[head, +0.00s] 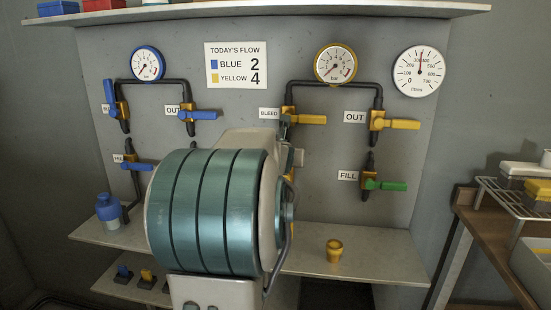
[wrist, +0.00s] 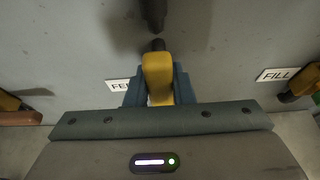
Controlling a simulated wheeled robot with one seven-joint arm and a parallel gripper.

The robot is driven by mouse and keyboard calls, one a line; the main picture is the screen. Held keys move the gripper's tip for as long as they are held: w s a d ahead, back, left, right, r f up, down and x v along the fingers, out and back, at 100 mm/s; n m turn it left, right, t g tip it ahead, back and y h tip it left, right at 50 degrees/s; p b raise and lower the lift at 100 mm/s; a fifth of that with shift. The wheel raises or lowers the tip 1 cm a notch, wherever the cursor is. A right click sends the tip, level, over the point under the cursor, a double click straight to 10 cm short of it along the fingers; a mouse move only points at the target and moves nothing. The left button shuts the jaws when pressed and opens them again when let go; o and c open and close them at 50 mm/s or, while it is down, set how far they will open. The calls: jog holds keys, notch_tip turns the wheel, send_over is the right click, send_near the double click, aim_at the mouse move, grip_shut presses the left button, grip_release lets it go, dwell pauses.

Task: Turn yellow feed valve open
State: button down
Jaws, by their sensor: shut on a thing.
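The yellow feed valve's handle (wrist: 158,75) shows in the wrist view, just below a dark pipe end. It looks roughly in line with that pipe. My gripper (wrist: 157,90) has its blue-grey fingers on both sides of the handle and is shut on it. The left finger partly covers the white label (wrist: 117,86), which reads "FE". In the head view my arm hides the gripper and most of this valve; only a yellow sliver (head: 289,176) shows beside the arm.
The yellow bleed valve (head: 310,119) and yellow out valve (head: 402,124) sit above, handles sideways. The green-handled fill valve (head: 385,185) is to the right. A yellow fitting (head: 334,250) stands on the shelf (head: 380,258) below. Blue valves are on the left.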

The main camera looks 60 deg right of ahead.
jog(key=shift+f, duration=0.25)
jog(key=c, duration=1.2)
grip_release()
jog(key=shift+w, duration=0.1)
jog(key=shift+c, duration=0.2)
jog(key=shift+r, duration=0.1)
jog(key=shift+a+r, duration=0.15)
jog(key=shift+a, duration=0.1)
jog(key=p+v, duration=0.3)
jog(key=v, duration=1)
jog(key=shift+s+p, duration=0.25)
jog(key=shift+p, duration=0.1)
jog(key=shift+a, duration=0.1)
